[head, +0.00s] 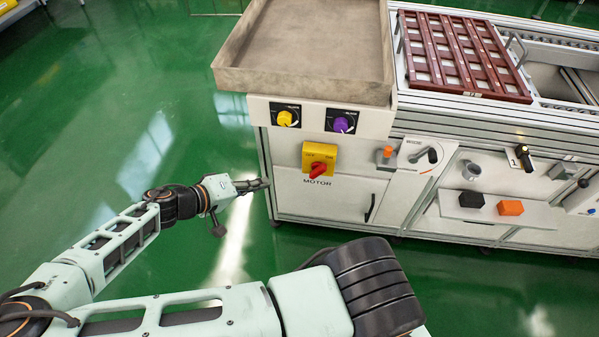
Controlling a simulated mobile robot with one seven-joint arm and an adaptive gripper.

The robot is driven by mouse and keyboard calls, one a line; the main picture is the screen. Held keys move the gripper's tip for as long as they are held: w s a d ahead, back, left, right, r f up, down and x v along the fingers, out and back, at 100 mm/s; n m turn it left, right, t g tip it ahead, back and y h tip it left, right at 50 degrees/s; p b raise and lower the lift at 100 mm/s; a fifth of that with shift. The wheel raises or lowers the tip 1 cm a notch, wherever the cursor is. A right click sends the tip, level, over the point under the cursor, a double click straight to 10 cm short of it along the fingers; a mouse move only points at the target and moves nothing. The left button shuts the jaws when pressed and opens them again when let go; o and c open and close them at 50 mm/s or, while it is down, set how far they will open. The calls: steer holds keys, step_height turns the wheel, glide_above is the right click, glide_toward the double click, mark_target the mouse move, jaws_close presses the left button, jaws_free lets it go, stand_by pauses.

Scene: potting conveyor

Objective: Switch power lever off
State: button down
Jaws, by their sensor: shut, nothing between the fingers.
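My gripper (264,184) is shut and empty, just left of the front panel's left edge. A red rotary handle (317,170) on a yellow plate (320,154) is marked MOTOR. It is to the right of and slightly above my gripper, apart from it. A dark lever (430,156) sits on a white plate further right. A black handle with a yellow end (524,157) is mounted further right still. I cannot read a power label on any of them.
A yellow knob (285,119) and a purple knob (341,125) sit above the MOTOR switch. A grey tray (230,78) overhangs the panel. Black (471,200) and orange (510,208) blocks project at right. Green floor on the left is clear.

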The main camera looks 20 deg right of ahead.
steer(key=shift+w+d+r+m+h, duration=0.2)
steer(key=shift+d+m+h, duration=0.05)
steer(key=shift+d+h, duration=0.1)
steer(key=shift+w+d+r+m+h, duration=0.15)
steer(key=shift+w+d+m+h, duration=0.1)
steer(key=shift+d, duration=0.1)
steer(key=shift+d, duration=0.1)
steer(key=b, duration=0.2)
glide_toward(311, 172)
steer(key=w+d, duration=0.3)
steer(key=shift+s+d+f+b, duration=0.3)
steer(key=shift+s+d+f, duration=0.2)
steer(key=shift+f, duration=0.15)
steer(key=shift+s+d+f+b, duration=0.25)
steer(key=shift+s+d+f, duration=0.2)
steer(key=shift+f, duration=0.2)
